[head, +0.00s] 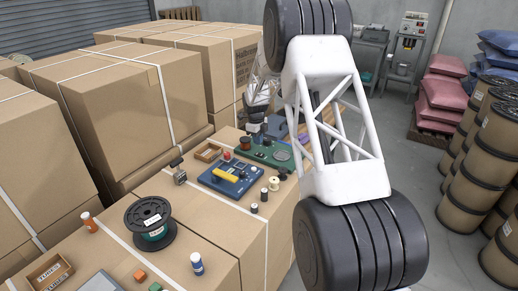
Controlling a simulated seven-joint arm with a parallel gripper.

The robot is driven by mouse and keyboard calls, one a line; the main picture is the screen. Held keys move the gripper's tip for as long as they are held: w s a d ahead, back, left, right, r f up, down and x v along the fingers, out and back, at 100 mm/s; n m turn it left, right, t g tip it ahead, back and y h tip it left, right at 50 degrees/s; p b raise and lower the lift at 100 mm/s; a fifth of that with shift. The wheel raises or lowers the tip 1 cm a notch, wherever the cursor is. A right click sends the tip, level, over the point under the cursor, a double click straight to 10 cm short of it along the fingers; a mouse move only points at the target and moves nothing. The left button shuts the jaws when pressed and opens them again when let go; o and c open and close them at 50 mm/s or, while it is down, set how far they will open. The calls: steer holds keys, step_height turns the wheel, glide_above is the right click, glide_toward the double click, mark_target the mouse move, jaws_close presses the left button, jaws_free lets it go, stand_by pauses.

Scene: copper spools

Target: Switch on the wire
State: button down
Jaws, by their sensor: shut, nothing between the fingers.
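A blue board (217,184) with a yellow bar-shaped part (226,174) on it lies on the large carton in the middle of the head view. It carries a few small fittings, too small to read as a switch or its position. A black spool (132,217) with teal windings and a white label stands at the front left. No separate loose wire can be made out. My gripper (256,136) appears small behind my white arm, above the far part of the carton top near a green board (275,153). It is shut and empty, apart from the blue board.
Small spools, a wooden tray (208,152), an orange-red bottle (89,222), a blue bottle (197,264) and a fuse box (50,273) lie on the carton top. Tall cartons (115,100) stand behind left. Drums (470,190) stand right. My arm hides the carton's right part.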

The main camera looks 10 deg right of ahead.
step_height(320, 180, up, 8)
steer(key=shift+w+a+r, duration=0.15)
steer(key=shift+w+a, duration=0.1)
steer(key=shift+a, duration=0.05)
stand_by(0.4)
steer(key=s+a+r+n+t, duration=0.1)
steer(key=s+r+n, duration=0.75)
steer(key=s, duration=0.75)
steer(key=s+a+r+n+t, duration=0.15)
steer(key=s+r+n, duration=0.35)
steer(key=s+r, duration=0.85)
steer(key=s+f+n, duration=0.2)
steer(key=s+n, duration=0.2)
steer(key=s, duration=0.8)
steer(key=s+a+f+n, duration=0.1)
steer(key=s+n, duration=0.4)
steer(key=s, duration=0.7)
steer(key=s+f+n, duration=0.2)
steer(key=s+n, duration=0.2)
steer(key=s, duration=0.7)
steer(key=shift+s+a+f+t, duration=0.35)
steer(key=shift+s, duration=0.05)
